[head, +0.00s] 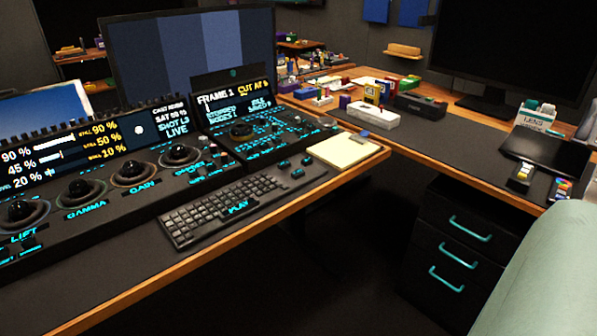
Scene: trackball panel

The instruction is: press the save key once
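The trackball panel (104,195) runs along the left of the desk, with balls labelled LIFT (22,211), GAMMA (82,187) and GAIN (133,169), and another ball (180,153) to their right. Its display strip shows percentages and SHOT 13 LIVE. A second control panel (262,142) with a small screen (233,100) reading FRAME 1 and CUT AT stands to the right. I cannot make out a key marked save; the small key labels are too blurred to read. My gripper is not in view.
A black keyboard (195,223) with a PLAY label lies in front of the panels. A notepad (342,150) lies to its right. A large monitor (190,56) stands behind. A drawer unit (462,225) is under the right desk, and the dark floor before it looks clear.

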